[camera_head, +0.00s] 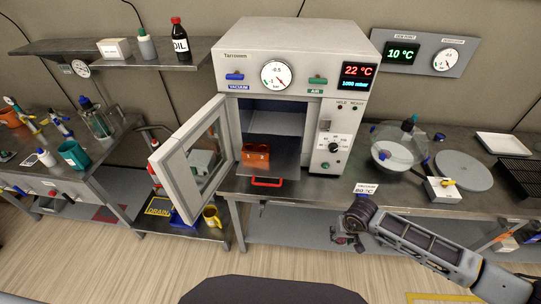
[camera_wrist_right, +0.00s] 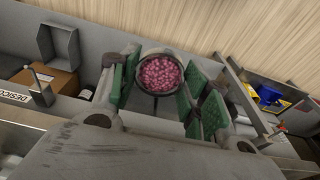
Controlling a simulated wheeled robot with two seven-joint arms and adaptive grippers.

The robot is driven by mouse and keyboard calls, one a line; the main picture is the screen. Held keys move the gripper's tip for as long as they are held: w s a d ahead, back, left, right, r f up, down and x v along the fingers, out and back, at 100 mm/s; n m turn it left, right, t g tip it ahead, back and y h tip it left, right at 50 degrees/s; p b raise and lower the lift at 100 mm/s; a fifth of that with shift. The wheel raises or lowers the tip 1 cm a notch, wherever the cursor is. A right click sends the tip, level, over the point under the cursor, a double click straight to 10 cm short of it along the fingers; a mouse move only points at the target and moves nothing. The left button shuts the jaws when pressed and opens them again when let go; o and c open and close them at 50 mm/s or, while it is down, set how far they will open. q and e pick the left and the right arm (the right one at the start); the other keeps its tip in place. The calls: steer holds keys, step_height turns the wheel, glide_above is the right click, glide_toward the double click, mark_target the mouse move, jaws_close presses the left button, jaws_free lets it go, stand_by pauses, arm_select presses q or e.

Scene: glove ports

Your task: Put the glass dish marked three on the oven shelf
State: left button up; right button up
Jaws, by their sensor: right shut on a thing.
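The vacuum oven (camera_head: 290,60) stands on the bench with its windowed door (camera_head: 195,160) swung open to the left. Its shelf (camera_head: 283,170) shows inside, with a red handle (camera_head: 267,182) at the front and an orange block-like thing (camera_head: 256,155) on it. My right gripper (camera_head: 350,238) is low in front of the bench, right of the oven opening. In the right wrist view its green-padded fingers are shut on a small round dish (camera_wrist_right: 160,72) filled with pink granules. No number shows on this dish. My left gripper is out of view.
A yellow mug (camera_head: 211,217) and a blue tray lie on the low shelf beneath the open door. A glass vessel with a green top (camera_head: 403,145) and a grey round plate (camera_head: 464,170) stand on the bench to the right.

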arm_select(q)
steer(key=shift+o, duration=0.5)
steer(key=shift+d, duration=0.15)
arm_select(e)
steer(key=shift+w+r, duration=0.1)
steer(key=shift+w+a+r, duration=0.25)
steer(key=shift+w+r, duration=0.1)
steer(key=shift+w, duration=0.05)
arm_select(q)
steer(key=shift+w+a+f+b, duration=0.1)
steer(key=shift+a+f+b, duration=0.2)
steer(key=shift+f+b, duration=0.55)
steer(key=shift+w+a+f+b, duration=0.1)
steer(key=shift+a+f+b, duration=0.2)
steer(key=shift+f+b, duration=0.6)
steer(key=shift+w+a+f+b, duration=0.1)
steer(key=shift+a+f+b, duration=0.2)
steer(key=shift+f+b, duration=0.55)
arm_select(e)
steer(key=w+a+r, duration=0.3)
steer(key=w+r, duration=0.2)
steer(key=r, duration=0.6)
steer(key=w+a+r, duration=0.4)
steer(key=w+r, duration=0.1)
steer(key=r, duration=0.6)
steer(key=shift+r, duration=0.15)
